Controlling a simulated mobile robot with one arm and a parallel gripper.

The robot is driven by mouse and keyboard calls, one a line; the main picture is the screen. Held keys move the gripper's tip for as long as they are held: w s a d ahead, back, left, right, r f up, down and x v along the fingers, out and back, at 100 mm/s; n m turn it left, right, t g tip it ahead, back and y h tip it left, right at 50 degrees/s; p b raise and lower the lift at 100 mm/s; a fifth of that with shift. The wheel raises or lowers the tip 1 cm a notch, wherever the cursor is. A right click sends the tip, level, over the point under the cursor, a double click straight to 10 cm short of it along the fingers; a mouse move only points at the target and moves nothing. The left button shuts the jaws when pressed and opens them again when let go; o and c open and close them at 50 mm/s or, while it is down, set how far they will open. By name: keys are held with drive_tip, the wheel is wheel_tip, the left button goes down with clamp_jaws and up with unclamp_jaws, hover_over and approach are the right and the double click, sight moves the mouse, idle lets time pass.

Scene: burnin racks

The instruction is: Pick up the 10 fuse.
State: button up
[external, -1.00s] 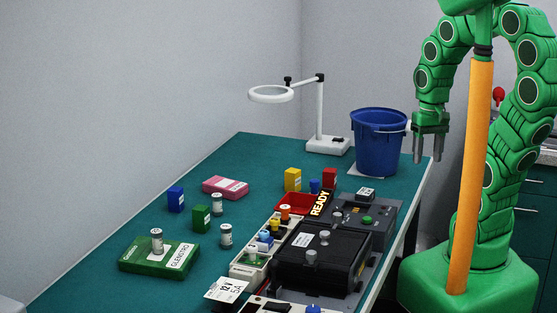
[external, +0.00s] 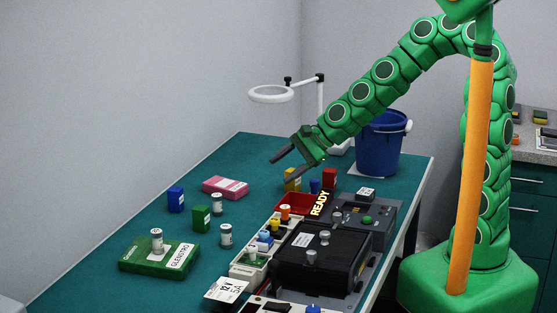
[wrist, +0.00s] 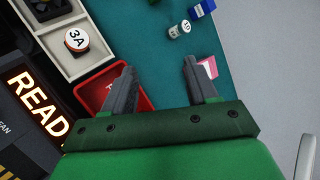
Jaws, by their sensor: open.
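The 10 fuse (wrist: 181,29) is a small pale cylinder with "10" on its end, near the top of the wrist view, beside a blue and green block. In the external view it is probably the pale cylinder (external: 217,203) behind the green box; its marking is too small to read there. My gripper (external: 281,169) is open and empty, above the back of the table. In the wrist view my gripper (wrist: 158,66) has its fingers apart, and the fuse lies beyond the right fingertip, not between them.
Other pale cylinders stand on the table (external: 225,236) and on the green carton (external: 140,262). A pink box (external: 226,187), a blue box (external: 176,199) and a green box (external: 201,218) are near. A red tray (external: 292,203), lamp (external: 320,110) and blue bucket (external: 378,150) stand around.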

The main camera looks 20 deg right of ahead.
sight(219, 200)
drive_tip(key=w+a+f+m+t, duration=0.2)
drive_tip(key=a+f+m, duration=0.1)
drive_tip(key=a+m, duration=0.1)
drive_tip(key=w+a+f+m+t, duration=0.1)
drive_tip(key=w+a+f+m, duration=0.1)
drive_tip(key=m, duration=0.4)
drive_tip(key=w+a+f+m+t, duration=0.2)
drive_tip(key=a+f+m, duration=0.2)
drive_tip(key=a+m, duration=0.1)
drive_tip(key=shift+w+a+m+t, duration=0.3)
drive_tip(key=shift+w+f+m, duration=0.2)
drive_tip(key=shift+f+m, duration=0.15)
drive_tip(key=shift+m, duration=0.15)
drive_tip(key=shift+r+x, duration=0.15)
drive_tip(key=shift+x, duration=1.8)
drive_tip(key=shift+r+x, duration=0.15)
drive_tip(key=shift+x, duration=1.8)
drive_tip(key=shift+a, duration=0.1)
drive_tip(key=shift+c, duration=0.2)
drive_tip(key=c, duration=1)
